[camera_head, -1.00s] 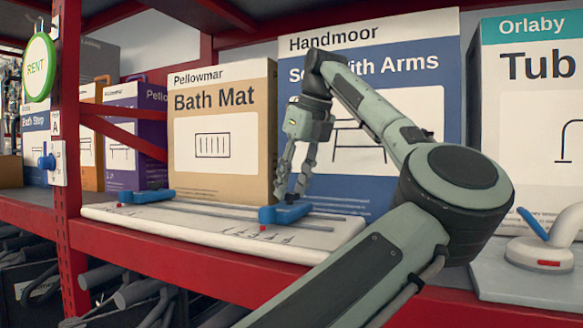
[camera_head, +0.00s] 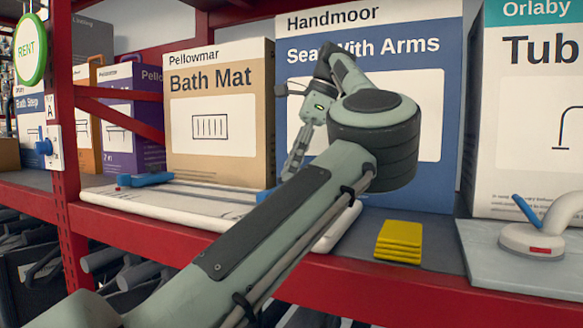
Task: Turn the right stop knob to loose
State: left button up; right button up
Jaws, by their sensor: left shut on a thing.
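A white board (camera_head: 180,209) lies on the red shelf and carries two blue stops. The left stop (camera_head: 150,180) is in plain view, with a small red mark at its left end. Only a sliver of the right stop (camera_head: 265,197) shows, because my left forearm crosses in front of it. My left gripper (camera_head: 288,177) points down at the right stop, its fingers shut on the knob there. The fingertips and the knob are mostly hidden behind my arm, so how the knob is turned cannot be told. My right gripper is not in view.
Bath Mat (camera_head: 220,160) and Seat With Arms (camera_head: 430,180) boxes stand behind the board. Right of it are a yellow stack (camera_head: 399,241) and a white device with a blue lever (camera_head: 532,238). A red post (camera_head: 66,230) stands left.

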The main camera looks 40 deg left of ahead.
pick_arm(q)
jog(key=shift+a+n+h, duration=0.1)
jog(key=shift+n+h, duration=0.4)
jog(key=shift+n, duration=0.9)
jog(key=shift+g, duration=0.3)
jog(key=o, duration=1.1)
jog(key=shift+o, duration=0.2)
